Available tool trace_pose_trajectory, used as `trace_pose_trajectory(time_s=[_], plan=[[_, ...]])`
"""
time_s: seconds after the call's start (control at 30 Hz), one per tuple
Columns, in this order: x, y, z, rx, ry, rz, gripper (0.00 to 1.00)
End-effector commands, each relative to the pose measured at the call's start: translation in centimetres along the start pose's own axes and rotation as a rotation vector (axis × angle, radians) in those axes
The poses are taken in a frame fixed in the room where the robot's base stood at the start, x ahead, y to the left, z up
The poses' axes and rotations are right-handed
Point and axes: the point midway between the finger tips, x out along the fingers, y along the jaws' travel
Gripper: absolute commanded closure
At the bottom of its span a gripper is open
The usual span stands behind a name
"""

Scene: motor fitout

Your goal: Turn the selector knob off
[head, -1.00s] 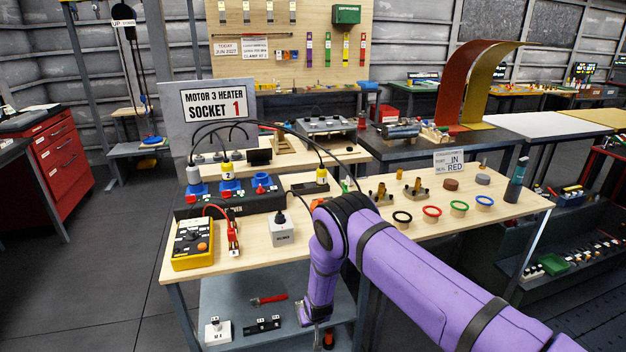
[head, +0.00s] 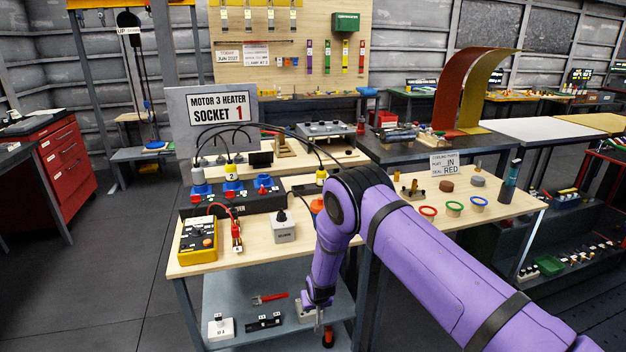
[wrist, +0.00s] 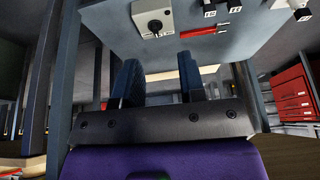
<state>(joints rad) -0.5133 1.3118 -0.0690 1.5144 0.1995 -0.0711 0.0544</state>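A small pale box with a round black knob (wrist: 155,25) shows at the top of the wrist view. It appears to be the box (head: 304,315) on the lower shelf, mostly hidden behind my gripper in the head view. My gripper (head: 318,322) is low in front of that shelf. In the wrist view its two dark blue fingers (wrist: 160,80) are apart with nothing between them. The knob is beyond the fingertips, apart from them. Another grey box with a black knob (head: 282,217) stands on the tabletop. I cannot tell which knob is the selector.
A red-handled tool (head: 269,298), a black block (head: 263,323) and a white box (head: 221,327) share the lower shelf (head: 232,292). The tabletop (head: 262,244) above carries a yellow meter (head: 198,240) and a socket unit. A dark table leg stands beside my forearm.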

Motion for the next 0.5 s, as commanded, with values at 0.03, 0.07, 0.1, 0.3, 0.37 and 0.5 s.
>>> trace_pose_trajectory(time_s=[0.03, 0.07, 0.1, 0.3, 0.37, 0.5], plan=[[-1.3, 0.3, -1.1, 0.006, 0.005, -0.001, 0.63], [-1.9, 0.4, -1.5, 0.009, 0.004, -0.002, 0.63], [-3.0, 0.7, -2.2, 0.013, 0.005, -0.002, 0.63], [-10.5, 2.5, -6.6, 0.041, 0.012, -0.008, 0.63], [-13.0, 3.1, -7.7, 0.049, 0.012, -0.009, 0.63], [-19.1, 4.8, -9.9, 0.067, 0.014, -0.012, 0.63]])
